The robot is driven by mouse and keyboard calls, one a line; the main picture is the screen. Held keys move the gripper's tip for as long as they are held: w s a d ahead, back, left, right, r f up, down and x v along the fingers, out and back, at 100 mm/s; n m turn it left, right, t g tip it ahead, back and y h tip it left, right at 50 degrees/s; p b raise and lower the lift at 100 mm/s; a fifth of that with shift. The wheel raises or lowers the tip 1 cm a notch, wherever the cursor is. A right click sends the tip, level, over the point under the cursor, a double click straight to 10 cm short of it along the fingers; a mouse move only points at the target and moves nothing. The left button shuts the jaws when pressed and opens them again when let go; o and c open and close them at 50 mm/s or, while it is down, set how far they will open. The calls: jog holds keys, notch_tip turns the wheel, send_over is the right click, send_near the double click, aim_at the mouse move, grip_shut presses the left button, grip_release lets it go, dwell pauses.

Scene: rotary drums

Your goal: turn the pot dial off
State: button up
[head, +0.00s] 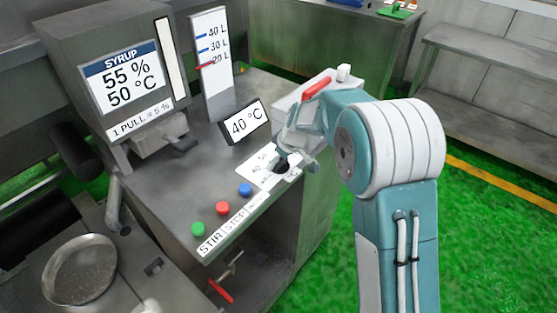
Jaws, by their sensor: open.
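The pot dial (282,166) is a dark knob on a white scale plate (255,166) on the machine's top, right of the coloured buttons. My gripper (295,163) is over the dial, its fingers pointing down around or beside it. I cannot tell whether they touch it. The gripper is open. It hides part of the dial and its scale, so the dial's setting cannot be read. A small display (245,123) behind the plate reads 40 °C.
Green (198,229), red (222,208) and blue (245,189) buttons line the front edge. A syrup display (122,77) and a litre gauge (212,62) stand behind. A red-handled box (292,97) is close behind my gripper. A round pan (80,270) is at lower left.

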jog(key=v, duration=1.2)
jog(key=shift+f, duration=0.1)
jog(key=s+d+r+m+t+h, duration=0.1)
jog(key=s+d+r+m, duration=0.25)
jog(key=s, duration=0.45)
jog(key=s+d+r+m+t+h, duration=0.1)
jog(key=s+d+r+m, duration=0.1)
jog(key=s+d+r, duration=0.45)
jog(key=s+d+f+m, duration=0.1)
jog(key=s+f+m, duration=0.1)
jog(key=s, duration=0.6)
jog(key=s+d+f+m+t+h, duration=0.1)
jog(key=s+d+m, duration=0.1)
jog(key=s, duration=0.7)
jog(key=shift+d+f+m+h, duration=0.15)
jog(key=shift+f+m+h, duration=0.2)
jog(key=shift+m, duration=0.2)
